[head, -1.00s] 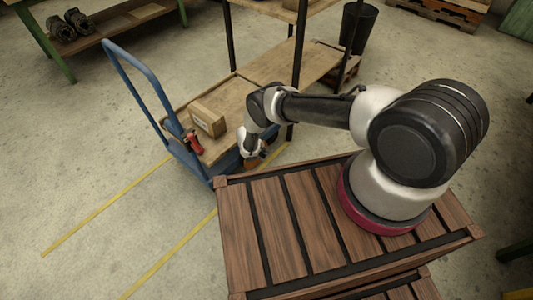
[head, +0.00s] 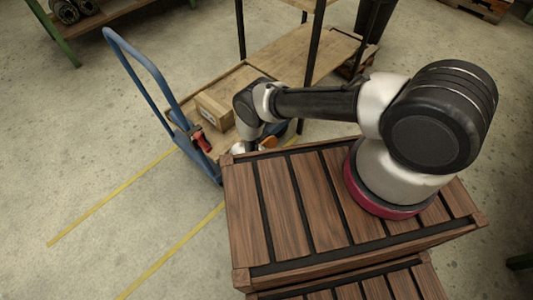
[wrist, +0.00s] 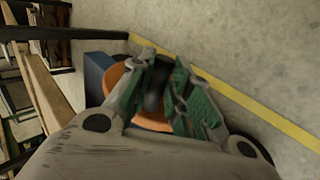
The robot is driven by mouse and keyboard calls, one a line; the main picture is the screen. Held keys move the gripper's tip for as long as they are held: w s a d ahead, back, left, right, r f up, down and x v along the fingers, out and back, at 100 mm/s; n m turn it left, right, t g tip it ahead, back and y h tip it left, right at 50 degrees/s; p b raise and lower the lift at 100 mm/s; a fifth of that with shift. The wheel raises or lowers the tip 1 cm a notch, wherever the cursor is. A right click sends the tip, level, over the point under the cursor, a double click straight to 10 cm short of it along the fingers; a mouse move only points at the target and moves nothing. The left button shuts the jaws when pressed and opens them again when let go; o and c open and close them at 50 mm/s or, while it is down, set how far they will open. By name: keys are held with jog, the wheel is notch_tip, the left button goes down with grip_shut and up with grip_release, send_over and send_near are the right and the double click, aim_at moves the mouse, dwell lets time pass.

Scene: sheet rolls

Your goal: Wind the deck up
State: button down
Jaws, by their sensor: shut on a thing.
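The cart (head: 134,74) has a blue push handle and a wooden deck. An orange wheel-like part (head: 268,142) shows at its near side, partly behind my wrist; it also shows in the wrist view (wrist: 115,75). In the wrist view my gripper (wrist: 160,85) has its green fingers closed around a dark, rounded grip (wrist: 154,92) in front of the orange part. In the head view the fingers are mostly hidden behind my wrist and the slatted wooden top.
A cardboard box (head: 214,110) and a red-handled tool (head: 202,142) are on the cart. A rack with dark posts (head: 315,60) stands close behind. Yellow lines (head: 130,185) cross the floor. Open floor lies to the left.

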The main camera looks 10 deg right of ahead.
jog(key=shift+s+d+f, duration=0.1)
jog(key=shift+s, duration=0.05)
jog(key=c, duration=1.3)
grip_release()
jog(key=shift+c, duration=0.2)
jog(key=v, duration=1.2)
